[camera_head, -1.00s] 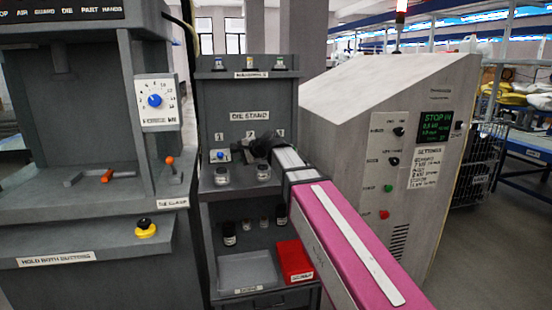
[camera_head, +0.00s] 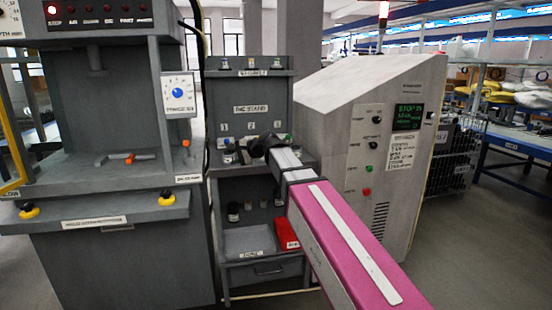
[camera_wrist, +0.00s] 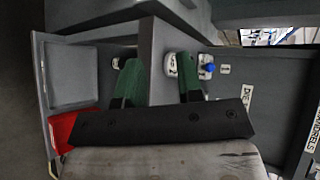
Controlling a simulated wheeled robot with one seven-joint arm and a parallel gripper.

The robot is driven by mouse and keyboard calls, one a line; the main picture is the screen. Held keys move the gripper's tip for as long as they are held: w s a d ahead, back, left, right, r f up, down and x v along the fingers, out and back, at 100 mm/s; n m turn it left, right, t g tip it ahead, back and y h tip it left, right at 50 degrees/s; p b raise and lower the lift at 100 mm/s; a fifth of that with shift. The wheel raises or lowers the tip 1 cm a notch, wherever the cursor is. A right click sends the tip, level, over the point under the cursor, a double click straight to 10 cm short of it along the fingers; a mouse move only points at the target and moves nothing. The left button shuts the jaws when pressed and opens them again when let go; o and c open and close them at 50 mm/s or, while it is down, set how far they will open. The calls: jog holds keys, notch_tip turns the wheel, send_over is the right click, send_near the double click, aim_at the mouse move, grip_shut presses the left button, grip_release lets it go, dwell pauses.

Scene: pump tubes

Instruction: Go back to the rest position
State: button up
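My gripper (camera_wrist: 160,78) is open in the wrist view. Its two green fingers stand apart with nothing between them. In the head view my pink and white arm reaches forward, with the dark gripper end (camera_head: 262,143) in front of the die stand (camera_head: 250,96). The gripper covers part of the stand's numbered shelf. A small blue-topped piece (camera_head: 228,154) sits at the left of that shelf. It also shows in the wrist view (camera_wrist: 208,68), beyond the right finger.
The grey press (camera_head: 125,170) with yellow buttons stands at left. A sloped grey cabinet (camera_head: 345,125) with a green screen stands close at right of my arm. Below the shelf are a tray (camera_head: 250,240) and a red bin (camera_head: 285,232). The floor at right is open.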

jog(key=s+d+f+n+g+h, duration=0.1)
jog(key=s+d+f+n+h, duration=0.15)
jog(key=d+f, duration=0.75)
jog(key=s+d+f+n+g+h, duration=0.1)
jog(key=s+d+f+h, duration=0.2)
jog(key=d+f, duration=0.75)
jog(key=s+d+f+n+g+h, duration=0.3)
jog(key=s+d+f+n+h, duration=0.1)
jog(key=s+d+f, duration=1)
notch_tip(320, 180, down, 4)
jog(key=shift+d+r+g+h, duration=0.2)
jog(key=shift+g+h, duration=0.2)
jog(key=shift+h, duration=0.45)
